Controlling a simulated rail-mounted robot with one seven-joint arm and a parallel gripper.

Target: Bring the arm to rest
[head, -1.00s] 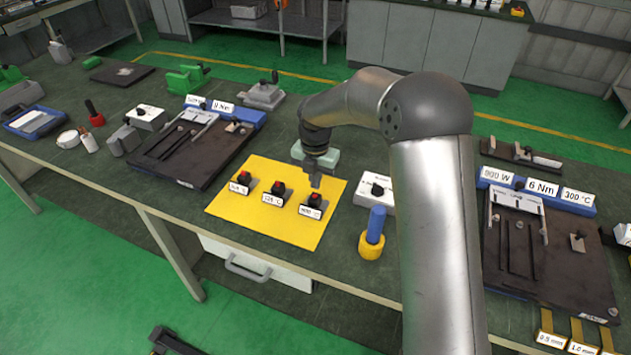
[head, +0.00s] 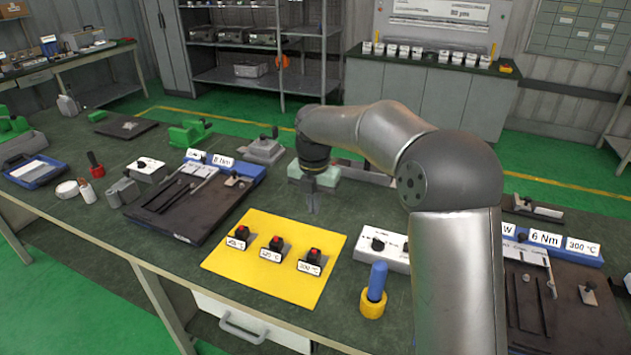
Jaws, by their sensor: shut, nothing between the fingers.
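My gripper (head: 313,203) points down over the back right edge of the yellow mat (head: 247,277), in front of a pale green block (head: 318,176). Its fingers are shut with nothing between them. My arm rises from the lower right and bends over the bench. Three black knobs with red tops and labels stand in a row on the mat: a left one (head: 239,236), a middle one (head: 273,248) and a right one (head: 311,262). The gripper is apart from them.
A blue-handled tool in a yellow base (head: 374,291) and a white box with black knobs (head: 381,247) stand right of the mat. Dark fixture boards flank it, one on the left (head: 187,205) and one on the right (head: 571,307). Bare bench (head: 120,237) lies left of the mat.

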